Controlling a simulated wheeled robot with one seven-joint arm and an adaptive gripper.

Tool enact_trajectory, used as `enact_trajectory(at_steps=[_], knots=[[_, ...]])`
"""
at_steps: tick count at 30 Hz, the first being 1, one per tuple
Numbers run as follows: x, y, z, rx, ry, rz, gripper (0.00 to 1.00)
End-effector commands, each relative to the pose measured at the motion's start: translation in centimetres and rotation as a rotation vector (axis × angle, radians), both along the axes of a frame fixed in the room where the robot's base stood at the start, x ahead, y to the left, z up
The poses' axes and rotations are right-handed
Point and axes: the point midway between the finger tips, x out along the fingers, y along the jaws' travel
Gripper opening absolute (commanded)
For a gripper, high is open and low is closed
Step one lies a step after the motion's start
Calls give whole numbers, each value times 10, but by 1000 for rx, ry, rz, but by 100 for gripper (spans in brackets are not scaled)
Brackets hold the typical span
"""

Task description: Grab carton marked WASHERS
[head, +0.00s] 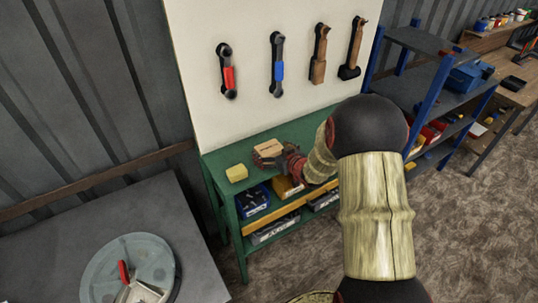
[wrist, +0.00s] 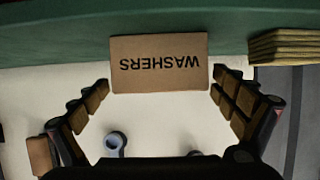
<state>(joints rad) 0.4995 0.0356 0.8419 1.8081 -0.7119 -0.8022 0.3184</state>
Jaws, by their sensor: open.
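The brown carton marked WASHERS (head: 268,148) sits on top of the green bench (head: 308,130), in front of the white tool board. In the wrist view the carton (wrist: 160,62) is at top centre, its lettering upside down. My gripper (head: 268,161) is at the near side of the carton in the head view. In the wrist view my gripper (wrist: 162,84) is open, with one finger at each lower corner of the carton. Gaps show between the fingertips and the carton, and nothing is held. My gripper hides the carton's lower part in the head view.
A yellow block (head: 237,173) lies left of the carton on the bench. Bins (head: 253,201) fill the shelves below. Tools hang on the white board (head: 296,25) behind. A blue shelf unit (head: 425,40) stands right, and a grey table (head: 60,235) left.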

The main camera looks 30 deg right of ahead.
Motion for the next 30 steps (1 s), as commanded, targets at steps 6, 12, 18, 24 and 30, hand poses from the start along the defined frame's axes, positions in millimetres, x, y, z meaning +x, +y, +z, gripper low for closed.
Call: enact_trajectory(at_steps=[6,12,18,24,30], knots=[[12,1,-3,-1,-2,0,97],[12,1,-3,-1,-2,0,95],[12,0,-3,-1,-2,0,83],[12,0,-3,-1,-2,0,72],[12,0,-3,-1,-2,0,61]])
